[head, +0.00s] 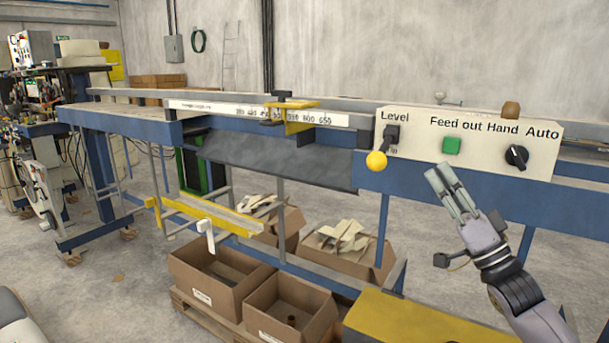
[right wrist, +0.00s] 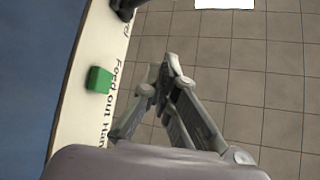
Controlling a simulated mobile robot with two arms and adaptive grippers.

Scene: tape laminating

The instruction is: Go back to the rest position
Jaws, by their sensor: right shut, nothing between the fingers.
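My right gripper (head: 437,174) is shut and empty in the head view, in front of the control panel (head: 395,118) and just below its green button (head: 452,145). In the right wrist view, its fingertips (right wrist: 168,65) meet above the tiled floor, to the right of the green button (right wrist: 99,79) and apart from it. The panel also carries a lever with a yellow knob (head: 376,161) at its left and a black rotary switch (head: 516,156) at its right. My left gripper does not show.
A blue machine frame (head: 450,187) runs across behind my right gripper. Cardboard boxes (head: 215,290) stand low on a pallet. A yellow surface (head: 420,318) lies below my right arm. A yellow-edged rail (head: 210,214) juts out at the left. Open floor (head: 115,290) shows at lower left.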

